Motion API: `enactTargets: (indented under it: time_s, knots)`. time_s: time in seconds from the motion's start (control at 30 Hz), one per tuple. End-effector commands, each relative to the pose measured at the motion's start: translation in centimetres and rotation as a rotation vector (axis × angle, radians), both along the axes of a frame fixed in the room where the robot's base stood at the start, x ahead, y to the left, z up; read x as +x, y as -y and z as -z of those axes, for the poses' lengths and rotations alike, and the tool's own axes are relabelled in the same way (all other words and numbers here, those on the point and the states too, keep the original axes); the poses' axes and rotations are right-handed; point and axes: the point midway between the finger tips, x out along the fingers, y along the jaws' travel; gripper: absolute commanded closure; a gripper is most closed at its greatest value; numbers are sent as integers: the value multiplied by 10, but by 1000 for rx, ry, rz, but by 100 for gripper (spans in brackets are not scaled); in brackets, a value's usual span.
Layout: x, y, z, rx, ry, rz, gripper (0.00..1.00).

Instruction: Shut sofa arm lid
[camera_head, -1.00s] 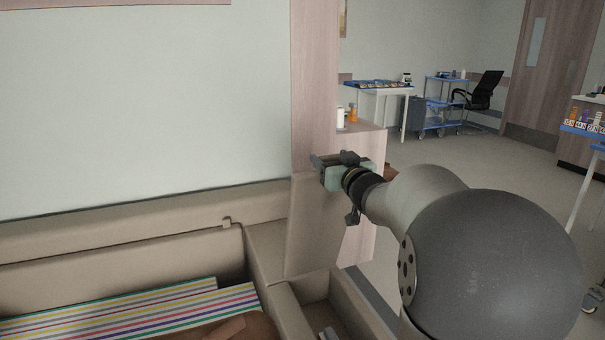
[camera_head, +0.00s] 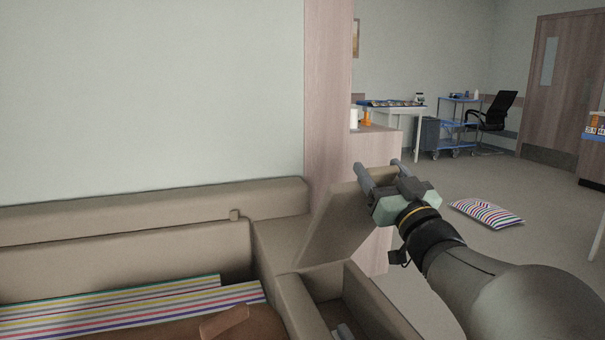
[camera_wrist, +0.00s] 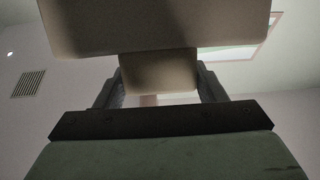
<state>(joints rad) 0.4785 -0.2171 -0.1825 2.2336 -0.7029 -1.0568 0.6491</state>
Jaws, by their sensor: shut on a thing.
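The sofa arm lid (camera_head: 343,228) is a beige padded panel standing open. It leans to the right, with its lower edge at the back end of the sofa arm. The open compartment (camera_head: 378,308) in the arm lies in front of it, with small grey items inside. My gripper (camera_head: 381,174) is at the lid's raised upper edge, shut on the lid. In the wrist view the lid (camera_wrist: 160,25) fills the top, and a narrower beige part (camera_wrist: 158,74) sits between my gripper's fingers (camera_wrist: 160,88).
The sofa seat holds a striped cushion (camera_head: 130,305) and a brown item (camera_head: 215,325). A wooden cabinet (camera_head: 372,150) with a bottle and an orange item stands right behind the lid. Another striped cushion (camera_head: 487,213) lies on the floor, with clear floor around it.

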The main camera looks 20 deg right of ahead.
Motion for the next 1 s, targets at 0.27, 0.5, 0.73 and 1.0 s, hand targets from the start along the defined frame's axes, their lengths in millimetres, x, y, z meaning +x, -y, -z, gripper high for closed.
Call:
enactTargets:
  time_s: [0.27,0.5,0.73,1.0]
  knots:
    - [-1,0,0,0,2,0,77]
    - [0,0,0,0,2,0,15]
    - [0,0,-1,0,-1,0,15]
    - [22,0,-25,0,-58,-2,15]
